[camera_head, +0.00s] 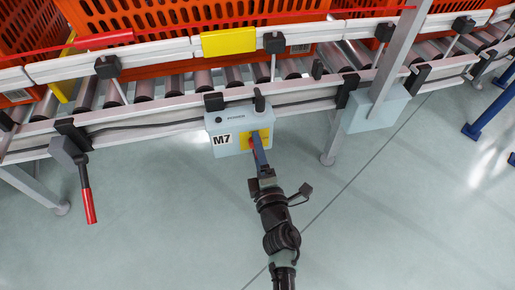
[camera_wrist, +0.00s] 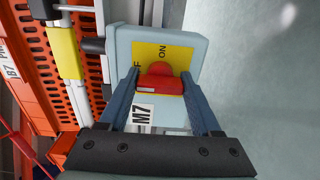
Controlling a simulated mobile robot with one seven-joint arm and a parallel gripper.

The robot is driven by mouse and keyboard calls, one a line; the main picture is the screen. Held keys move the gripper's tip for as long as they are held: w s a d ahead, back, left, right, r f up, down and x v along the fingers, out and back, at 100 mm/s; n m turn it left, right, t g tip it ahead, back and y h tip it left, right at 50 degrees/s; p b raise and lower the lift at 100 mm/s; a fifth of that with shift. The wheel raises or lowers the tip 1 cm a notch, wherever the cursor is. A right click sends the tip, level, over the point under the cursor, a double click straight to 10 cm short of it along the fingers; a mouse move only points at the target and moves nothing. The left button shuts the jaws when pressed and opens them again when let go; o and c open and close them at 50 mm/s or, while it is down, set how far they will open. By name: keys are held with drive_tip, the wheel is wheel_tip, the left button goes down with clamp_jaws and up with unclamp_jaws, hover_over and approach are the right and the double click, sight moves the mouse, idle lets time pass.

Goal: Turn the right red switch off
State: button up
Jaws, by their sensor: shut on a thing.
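The red switch (camera_wrist: 162,79) sits on a yellow plate (camera_wrist: 150,52) on the front of a light grey-blue box (camera_head: 224,122) labelled M7. My gripper (camera_head: 256,146) reaches the box from below in the head view. Its two blue fingers stand on either side of the red handle and are shut on it. In the head view the fingers hide most of the switch. I cannot tell exactly which label the handle points to.
The box hangs on a roller conveyor's rail (camera_head: 180,113). Orange totes (camera_head: 120,18) stand behind. A lever with a red grip (camera_head: 89,206) hangs at left. Another grey-blue box (camera_head: 375,108) and a metal leg (camera_head: 398,50) are at right. The floor in front is clear.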

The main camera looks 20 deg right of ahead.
drive_tip(key=o, duration=1.4)
drive_tip(key=shift+s, duration=0.1)
drive_tip(key=s+p, duration=0.1)
drive_tip(key=s, duration=0.3)
drive_tip(key=s+a+p, duration=0.1)
drive_tip(key=s, duration=0.3)
drive_tip(key=s+a+p, duration=0.1)
drive_tip(key=s, duration=0.3)
drive_tip(key=shift+s+a, duration=0.15)
drive_tip(key=shift+s, duration=0.15)
